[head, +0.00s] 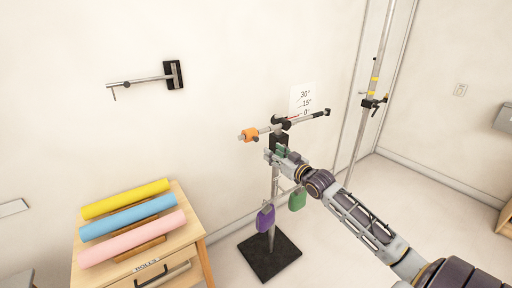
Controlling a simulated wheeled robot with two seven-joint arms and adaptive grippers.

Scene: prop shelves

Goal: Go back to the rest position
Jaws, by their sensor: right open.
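My right arm reaches in from the lower right. Its gripper (272,156) is open beside the upper part of a metal stand's pole (274,185), just below the black clamp block (279,139). I cannot tell whether it touches the stand. The stand carries a tilted bar with an orange piece (249,134) at its left end. A purple tag (265,218) and a green tag (297,199) hang lower down near the pole. My left gripper is not in view.
The stand's black base (270,258) rests on the floor. A wooden cabinet (190,236) at the left carries yellow (126,199), blue (128,217) and pink (132,238) rolls. A wall bracket (173,75) is upper left. A tall pole (372,95) stands behind my arm. Floor at right is clear.

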